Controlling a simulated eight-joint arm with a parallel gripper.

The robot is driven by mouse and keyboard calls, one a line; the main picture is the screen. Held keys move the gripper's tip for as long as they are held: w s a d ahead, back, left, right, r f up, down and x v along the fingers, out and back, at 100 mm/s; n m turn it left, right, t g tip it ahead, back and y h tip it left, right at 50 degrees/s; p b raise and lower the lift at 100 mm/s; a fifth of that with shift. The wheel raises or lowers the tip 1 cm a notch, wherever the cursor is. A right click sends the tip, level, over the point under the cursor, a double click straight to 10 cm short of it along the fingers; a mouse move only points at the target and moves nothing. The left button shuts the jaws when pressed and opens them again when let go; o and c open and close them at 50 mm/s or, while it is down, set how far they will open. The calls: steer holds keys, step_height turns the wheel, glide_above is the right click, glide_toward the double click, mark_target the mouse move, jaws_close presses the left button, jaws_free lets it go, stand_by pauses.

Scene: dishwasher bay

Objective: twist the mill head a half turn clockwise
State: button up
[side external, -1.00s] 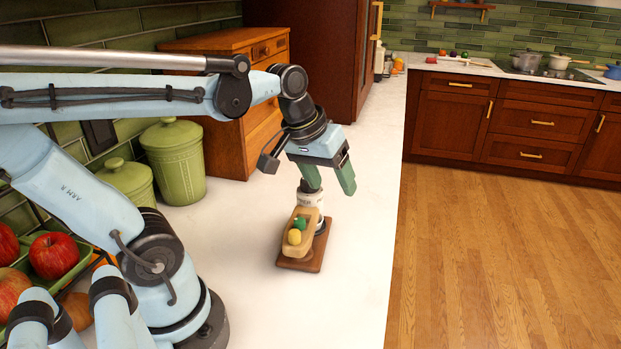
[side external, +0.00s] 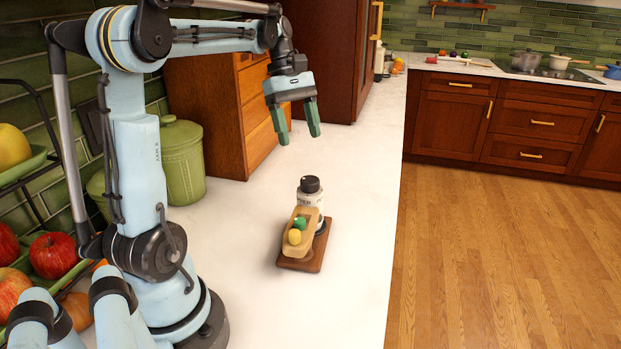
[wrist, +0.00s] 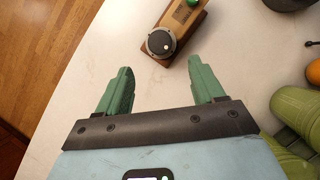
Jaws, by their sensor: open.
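The mill (side external: 311,194) stands upright at the back of a brown wooden board on the white counter. Its head (side external: 310,184) is a black cap on a pale, lettered body. In the wrist view the round dark head (wrist: 161,43) shows from above with a small white dot on it, beyond the fingertips. My gripper (side external: 298,140) is open and empty, raised above the counter, up and behind the mill and apart from it. In the wrist view my gripper's green fingers (wrist: 160,65) are spread wide with bare counter between them.
A tan wooden tray (side external: 299,246) with a green and a yellow round thing sits in front of the mill on the board (side external: 313,263). Green canisters (side external: 181,160) and a wooden drawer cabinet (side external: 235,110) stand left. The counter's right edge drops to the floor.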

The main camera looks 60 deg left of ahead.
mark_target(310, 179)
steer(key=x, duration=0.9)
steer(key=shift+d+f, duration=0.15)
steer(key=shift+f, duration=0.2)
steer(key=c, duration=1)
steer(key=shift+c, duration=0.2)
steer(key=shift+m, duration=0.4)
